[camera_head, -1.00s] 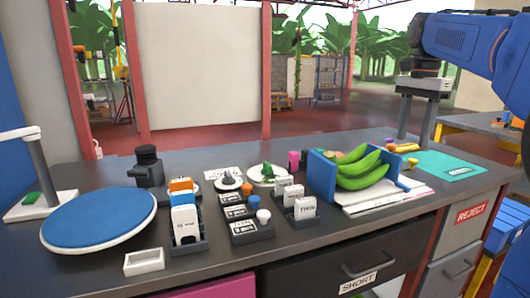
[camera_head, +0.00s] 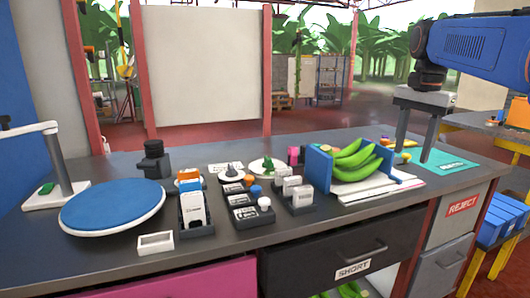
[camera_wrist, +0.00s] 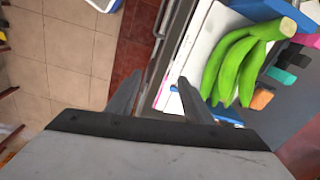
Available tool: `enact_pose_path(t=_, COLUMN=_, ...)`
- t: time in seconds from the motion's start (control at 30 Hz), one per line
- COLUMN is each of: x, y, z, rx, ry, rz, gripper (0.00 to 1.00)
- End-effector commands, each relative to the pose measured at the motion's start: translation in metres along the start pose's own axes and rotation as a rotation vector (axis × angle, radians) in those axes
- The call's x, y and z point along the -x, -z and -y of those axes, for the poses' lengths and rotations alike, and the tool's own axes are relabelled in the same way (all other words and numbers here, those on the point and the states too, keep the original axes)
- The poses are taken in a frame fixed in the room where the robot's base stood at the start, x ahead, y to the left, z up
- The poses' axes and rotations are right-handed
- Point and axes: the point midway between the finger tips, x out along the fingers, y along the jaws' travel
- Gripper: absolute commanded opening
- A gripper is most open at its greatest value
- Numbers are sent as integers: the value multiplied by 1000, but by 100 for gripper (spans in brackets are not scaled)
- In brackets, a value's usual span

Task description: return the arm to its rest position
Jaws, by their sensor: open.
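My blue arm (camera_head: 475,47) reaches in from the upper right of the head view. My gripper (camera_head: 417,135) points down over the right part of the bench, above the teal mat (camera_head: 440,168). Its two fingers are apart with nothing between them. In the wrist view my gripper (camera_wrist: 155,90) is also open and empty. Green bananas (camera_head: 355,163) lie in a blue holder (camera_head: 320,170) to the left of the gripper. The bananas show at the upper right of the wrist view (camera_wrist: 235,65), apart from the fingers.
The dark bench (camera_head: 110,262) holds a round blue-topped disc (camera_head: 112,205), a card holder (camera_head: 193,205), small labelled blocks and a white tray (camera_head: 155,242). A grey REJECT drawer (camera_head: 445,262) and a black SHORT drawer (camera_head: 310,262) sit below. A blue crate (camera_head: 505,222) stands at the right.

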Motion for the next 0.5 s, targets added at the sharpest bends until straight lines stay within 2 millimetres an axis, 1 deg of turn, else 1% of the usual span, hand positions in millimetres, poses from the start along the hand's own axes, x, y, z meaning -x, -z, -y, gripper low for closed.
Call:
enact_pose_path(t=0.03, x=-4, y=-8, z=-5, rx=28, ry=7, rz=-5, gripper=47)
enact_pose_path(t=0.17, x=-18, y=-30, z=-20, rx=120, ry=31, rz=-27, gripper=47)
enact_pose_path(t=0.27, x=-35, y=-53, z=-35, rx=217, ry=54, rz=-51, gripper=47)
enact_pose_path(t=0.5, x=-84, y=-105, z=-75, rx=455, ry=105, rz=-116, gripper=47)
